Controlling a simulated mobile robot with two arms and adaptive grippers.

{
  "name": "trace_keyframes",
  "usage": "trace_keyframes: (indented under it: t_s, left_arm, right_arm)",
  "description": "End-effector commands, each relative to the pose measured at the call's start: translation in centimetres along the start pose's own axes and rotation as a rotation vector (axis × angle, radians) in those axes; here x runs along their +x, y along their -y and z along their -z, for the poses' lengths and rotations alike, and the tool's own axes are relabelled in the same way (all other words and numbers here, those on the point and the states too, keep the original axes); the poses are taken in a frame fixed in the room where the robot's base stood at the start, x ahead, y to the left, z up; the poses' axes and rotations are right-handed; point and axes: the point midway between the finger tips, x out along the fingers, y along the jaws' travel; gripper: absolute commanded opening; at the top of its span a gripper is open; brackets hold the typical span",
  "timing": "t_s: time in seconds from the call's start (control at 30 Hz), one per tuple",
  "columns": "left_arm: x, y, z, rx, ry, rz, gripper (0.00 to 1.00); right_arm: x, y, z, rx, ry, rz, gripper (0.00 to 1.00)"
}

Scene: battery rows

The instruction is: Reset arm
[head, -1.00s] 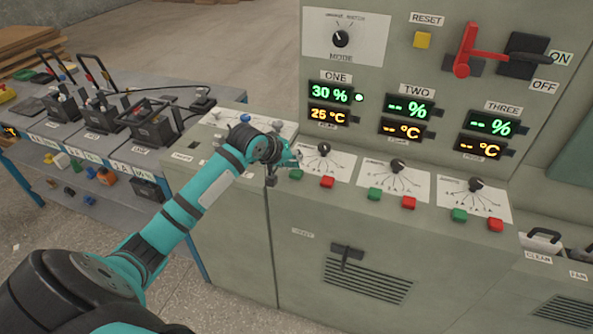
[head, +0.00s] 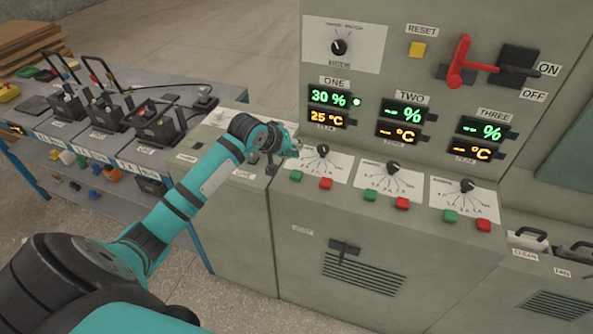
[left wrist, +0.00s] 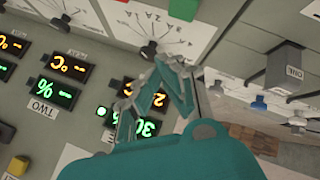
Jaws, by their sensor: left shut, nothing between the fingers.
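My left gripper (head: 291,147) is at the control cabinet's sloped ledge, just left of the first black dial (head: 322,150). Its fingers are shut and empty. In the left wrist view the gripper (left wrist: 155,75) shows against the upside-down panel, partly covering display ONE (left wrist: 148,127). In the head view display ONE (head: 328,108) reads 30 % and 25 °C beside a lit green lamp. I cannot tell whether the gripper touches the dial or the panel. My right gripper is not in view.
Displays TWO (head: 400,122) and THREE (head: 481,138) show dashes. A red lever (head: 459,62) and a yellow RESET button (head: 416,49) are on the upper panel. Green and red buttons line the ledge. A bench (head: 40,110) with battery units stands at the left.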

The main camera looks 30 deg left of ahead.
Motion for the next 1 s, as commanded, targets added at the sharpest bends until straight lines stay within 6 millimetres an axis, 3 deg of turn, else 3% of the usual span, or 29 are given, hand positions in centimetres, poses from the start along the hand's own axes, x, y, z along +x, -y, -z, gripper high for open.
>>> trace_keyframes:
  t_s: [0.67, 0.77, 0.87, 1.0]
  left_arm:
    - [0.1, 0.0, -0.6, 0.01, 0.007, 0.002, 0.0]
    - [0.4, 0.3, -3.5, 0.067, 0.04, 0.016, 0.0]
    - [0.3, 1.0, -9.2, 0.188, 0.104, 0.042, 0.0]
    - [-1.8, 2.3, -19.2, 0.41, 0.213, 0.079, 0.0]
  right_arm:
    - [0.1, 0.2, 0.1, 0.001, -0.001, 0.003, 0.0]
    - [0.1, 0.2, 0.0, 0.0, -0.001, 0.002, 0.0]
    - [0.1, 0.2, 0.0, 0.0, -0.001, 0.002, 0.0]
    - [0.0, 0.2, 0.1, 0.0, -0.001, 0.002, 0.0]
